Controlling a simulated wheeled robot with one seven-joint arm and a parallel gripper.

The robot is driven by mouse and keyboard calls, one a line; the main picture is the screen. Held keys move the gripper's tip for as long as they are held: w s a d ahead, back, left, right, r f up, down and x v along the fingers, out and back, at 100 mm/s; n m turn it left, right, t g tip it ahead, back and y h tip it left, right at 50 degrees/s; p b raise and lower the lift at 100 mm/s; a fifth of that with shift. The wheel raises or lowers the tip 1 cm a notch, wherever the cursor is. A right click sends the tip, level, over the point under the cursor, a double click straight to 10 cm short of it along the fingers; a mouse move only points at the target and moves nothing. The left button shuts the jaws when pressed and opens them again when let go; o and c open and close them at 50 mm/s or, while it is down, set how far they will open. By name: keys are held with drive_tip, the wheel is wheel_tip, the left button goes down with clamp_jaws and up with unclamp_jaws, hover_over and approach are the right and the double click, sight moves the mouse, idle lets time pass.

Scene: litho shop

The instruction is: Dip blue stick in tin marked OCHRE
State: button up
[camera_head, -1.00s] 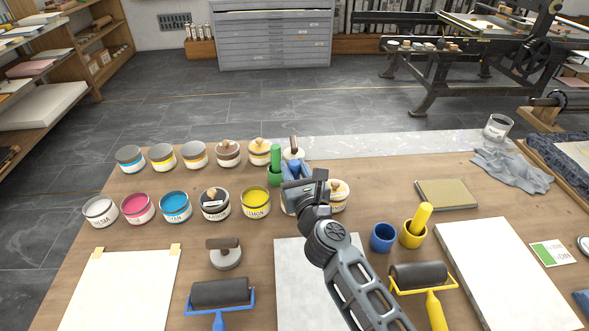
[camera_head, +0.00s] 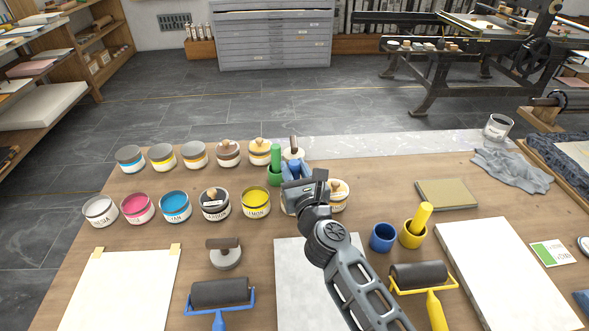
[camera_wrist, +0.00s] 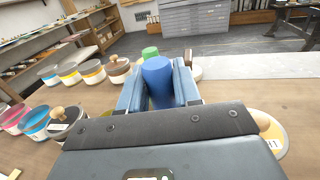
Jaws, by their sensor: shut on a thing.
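My gripper (camera_head: 295,178) is shut on the blue stick (camera_wrist: 158,82), which stands upright between the two fingers in the wrist view. I cannot read OCHRE on any tin.
The green stick (camera_head: 276,156) stands in a green cup close behind the gripper. Several tins stand in two rows to the left. An empty blue cup (camera_head: 382,238) and a yellow cup (camera_head: 412,236) with a yellow stick are at right. Rollers (camera_head: 220,292) lie in front.

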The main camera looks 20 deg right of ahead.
wheel_tip(320, 180, up, 7)
drive_tip(key=p, duration=0.7)
idle(0.3)
drive_tip(key=shift+a, duration=0.1)
idle(0.3)
